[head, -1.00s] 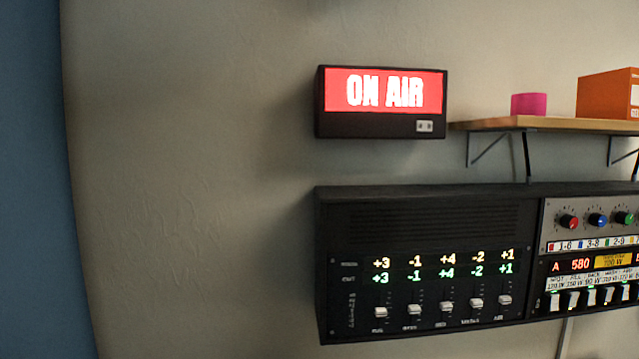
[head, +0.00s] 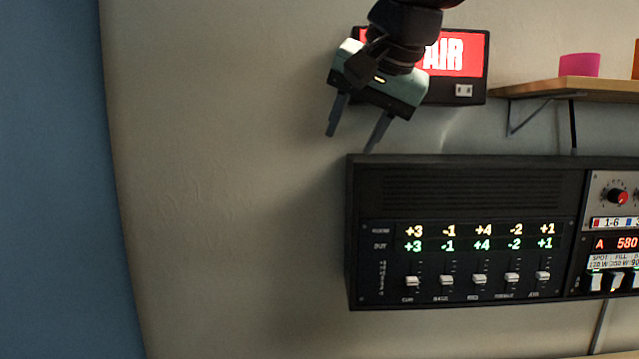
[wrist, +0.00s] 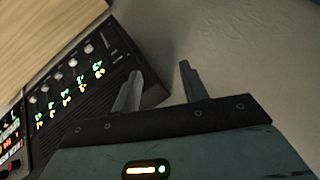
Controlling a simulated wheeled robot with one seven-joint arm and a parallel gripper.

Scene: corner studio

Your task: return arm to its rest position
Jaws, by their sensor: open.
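My gripper (head: 352,138) hangs in the upper middle of the head view, with its two fingers apart, pointing down and empty. It is in front of the left part of the red ON AIR sign (head: 458,56), hiding some of the lettering. The fingertips are above and to the left of the top corner of the black fader console (head: 460,185). In the wrist view my gripper (wrist: 158,80) shows both fingers apart with nothing between them. The fader console (wrist: 98,92) lies to the left of the fingers there.
A wooden shelf (head: 560,88) with a pink cup (head: 579,65) is at the right. A panel with a red knob (head: 617,196) adjoins the console. The bare wall (head: 220,200) to the left is clear, up to a blue surface (head: 50,180). A wooden surface (wrist: 45,35) shows in the wrist view.

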